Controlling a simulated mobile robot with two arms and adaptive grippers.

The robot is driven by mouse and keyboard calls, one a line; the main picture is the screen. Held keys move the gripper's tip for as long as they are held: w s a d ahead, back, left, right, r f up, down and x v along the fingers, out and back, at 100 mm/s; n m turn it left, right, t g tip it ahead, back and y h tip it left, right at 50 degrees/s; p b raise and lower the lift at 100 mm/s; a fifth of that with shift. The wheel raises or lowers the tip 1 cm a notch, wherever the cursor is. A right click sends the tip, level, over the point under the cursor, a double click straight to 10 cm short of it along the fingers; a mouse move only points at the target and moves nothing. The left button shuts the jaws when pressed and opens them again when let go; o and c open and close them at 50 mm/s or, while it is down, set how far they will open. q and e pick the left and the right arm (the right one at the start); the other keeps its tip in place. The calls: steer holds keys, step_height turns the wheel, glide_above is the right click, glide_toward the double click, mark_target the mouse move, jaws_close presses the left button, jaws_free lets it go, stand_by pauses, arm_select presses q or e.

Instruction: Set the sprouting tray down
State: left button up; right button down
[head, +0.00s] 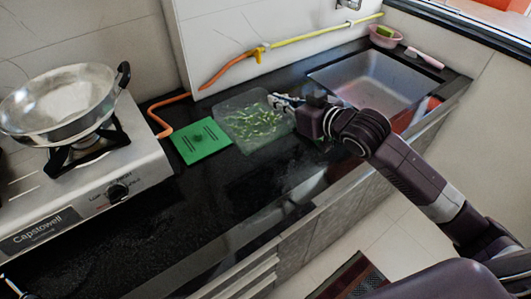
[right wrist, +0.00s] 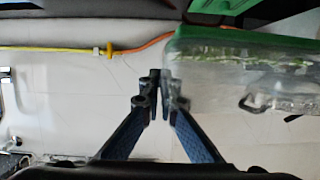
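The sprouting tray (head: 232,104) is a clear shallow box with green sprouts in it. It is at the back of the dark counter, and I cannot tell whether it touches the surface. My right gripper (head: 283,101) is at its right end. In the right wrist view, the gripper (right wrist: 160,78) has its fingers close together on the wall of the tray (right wrist: 235,72), one finger showing dimly through the clear plastic. Only a small part of what looks like my left gripper (head: 14,287) shows at the bottom left corner.
A green sheet (head: 200,141) with dark print lies left of the tray. A gas stove (head: 90,190) with a metal pan (head: 58,105) is further left. An orange and yellow hose (head: 229,68) runs behind. The sink (head: 375,80) is right. The front counter is clear.

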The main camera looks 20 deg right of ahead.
steer(key=f, duration=0.7)
steer(key=s+f, duration=0.1)
steer(key=f, duration=0.2)
steer(key=shift+d+f, duration=0.15)
steer(key=shift+d, duration=0.05)
steer(key=shift+f, duration=0.35)
step_height(320, 180, down, 3)
steer(key=shift+d+r, duration=0.1)
steer(key=shift+r, duration=0.1)
steer(key=shift+f, duration=0.55)
steer(key=shift+f+b, duration=0.15)
steer(key=shift+b, duration=0.15)
steer(key=c, duration=2.2)
jaws_free()
arm_select(q)
steer(key=shift+s+d+f, duration=0.1)
steer(key=shift+d+f, duration=0.15)
steer(key=shift+f, duration=0.05)
arm_select(e)
steer(key=shift+o, duration=0.2)
